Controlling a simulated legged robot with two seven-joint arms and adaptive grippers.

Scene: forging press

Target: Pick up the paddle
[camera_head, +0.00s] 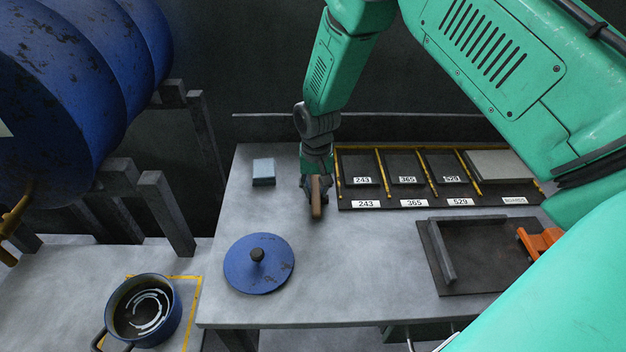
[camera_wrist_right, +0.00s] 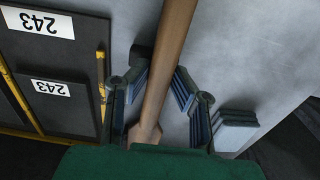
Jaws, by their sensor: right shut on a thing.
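The paddle (camera_head: 317,197) is a brown wooden bar, seen in the head view at my right gripper near the middle of the table. In the right wrist view the paddle (camera_wrist_right: 168,60) runs from the top edge down between the fingers. My right gripper (camera_head: 313,190) is shut on it, with fingers (camera_wrist_right: 160,88) on both sides of the wood. The paddle's far end lies outside the wrist view. My left gripper is not in view.
A blue lid (camera_head: 240,275) lies on the table front-left. A blue pot (camera_head: 168,312) stands lower left. A small blue block (camera_head: 263,168) lies behind. A numbered rack (camera_head: 440,203), a dark plate (camera_head: 478,275) and an orange part (camera_head: 540,242) are at right.

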